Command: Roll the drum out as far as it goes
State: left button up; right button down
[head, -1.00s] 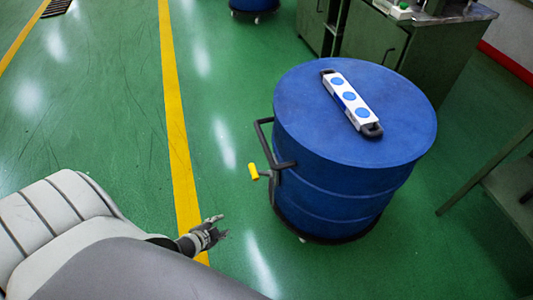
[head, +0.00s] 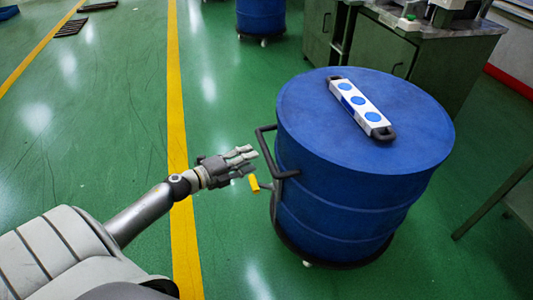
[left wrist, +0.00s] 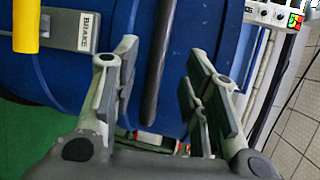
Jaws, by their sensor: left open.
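The blue drum (head: 350,190) stands upright on a low dark wheeled base (head: 330,258). A white strip with blue discs and black ends (head: 360,104) lies on its lid. A black handle (head: 264,150) sticks out from the drum's left side. Below it is a yellow-tipped lever (head: 254,183). My left gripper (head: 249,161) is open and empty, just left of the handle. In the left wrist view the handle bar (left wrist: 158,65) appears between the open fingers (left wrist: 160,85), without visible contact. The yellow lever (left wrist: 27,25) and a grey box marked BRAKE (left wrist: 80,28) are at upper left. My right gripper is out of view.
Another blue drum (head: 262,14) stands at the back. Green cabinets (head: 400,50) stand behind the drum, and a table (head: 505,195) is at the right edge. The green floor left of the drum is clear, with a yellow line (head: 178,100) along it.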

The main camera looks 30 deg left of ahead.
aim_at(264, 152)
pick_arm(q)
jog(key=x, duration=0.7)
jog(key=shift+w+b, duration=0.15)
jog(key=shift+b, duration=0.25)
jog(key=shift+w+d+f, duration=0.15)
jog(key=shift+w+d, duration=0.05)
jog(key=shift+w, duration=0.3)
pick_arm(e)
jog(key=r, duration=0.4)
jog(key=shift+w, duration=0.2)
pick_arm(q)
grip_shut()
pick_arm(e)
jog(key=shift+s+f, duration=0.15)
